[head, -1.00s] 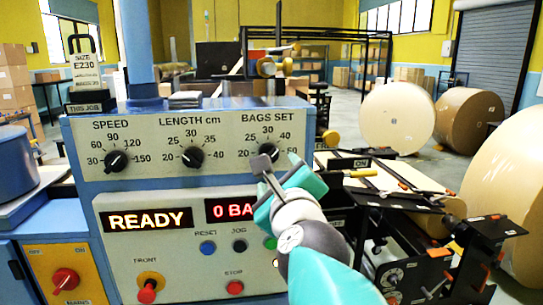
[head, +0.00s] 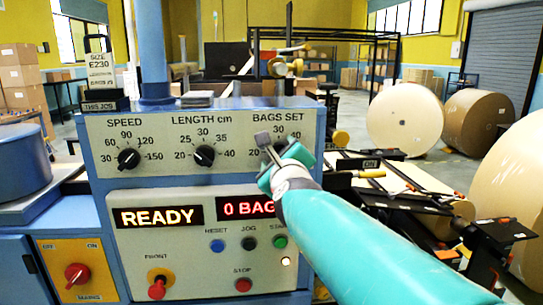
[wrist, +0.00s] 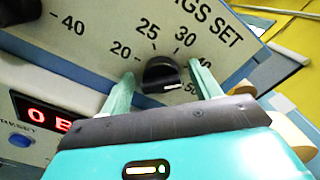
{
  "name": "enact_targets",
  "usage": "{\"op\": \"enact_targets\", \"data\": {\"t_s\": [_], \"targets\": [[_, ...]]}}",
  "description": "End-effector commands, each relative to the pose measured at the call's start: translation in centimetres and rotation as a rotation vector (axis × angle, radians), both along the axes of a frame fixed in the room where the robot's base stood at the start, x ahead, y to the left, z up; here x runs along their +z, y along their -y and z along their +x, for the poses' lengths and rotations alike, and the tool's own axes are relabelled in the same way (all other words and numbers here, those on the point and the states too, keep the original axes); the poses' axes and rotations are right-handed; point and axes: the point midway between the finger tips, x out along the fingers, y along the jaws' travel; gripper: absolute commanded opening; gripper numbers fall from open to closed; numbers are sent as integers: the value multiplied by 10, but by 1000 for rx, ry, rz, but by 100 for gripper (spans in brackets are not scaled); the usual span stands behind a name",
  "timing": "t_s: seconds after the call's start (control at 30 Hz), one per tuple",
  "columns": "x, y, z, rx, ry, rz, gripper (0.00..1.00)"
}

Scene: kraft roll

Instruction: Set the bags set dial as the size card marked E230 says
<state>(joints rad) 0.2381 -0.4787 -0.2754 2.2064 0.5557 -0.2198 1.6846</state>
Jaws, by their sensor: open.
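The bags set dial (wrist: 160,74) is a black knob on the grey panel in the wrist view, with 20, 25, 30, 40 and 50 around it. Its white mark points right, toward the 50. My gripper (wrist: 163,88) is open, one finger on each side of the knob; I cannot tell whether they touch it. In the head view my gripper (head: 268,150) covers the dial. The size card marked E230 (head: 100,67) stands at the panel's upper left, above the THIS JOB label (head: 99,106). The card's smaller lines are too small to read.
The speed dial (head: 128,158) and length dial (head: 204,156) are to the left. Below are the READY display (head: 157,217), the bag counter (head: 247,208), several buttons and a red front knob (head: 157,288). Paper rolls (head: 405,119) and a black frame stand at right.

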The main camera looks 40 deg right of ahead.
Motion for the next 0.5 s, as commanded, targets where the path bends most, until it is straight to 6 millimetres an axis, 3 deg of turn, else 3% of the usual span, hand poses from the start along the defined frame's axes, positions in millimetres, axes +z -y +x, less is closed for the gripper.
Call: {"op": "enact_targets", "data": {"t_s": [0.07, 0.3, 0.5], "targets": [[0, 0, 0, 0, 0, 0, 63], [0, 0, 0, 0, 0, 0, 18], [0, 0, -1, 0, -4, -3, 18]]}}
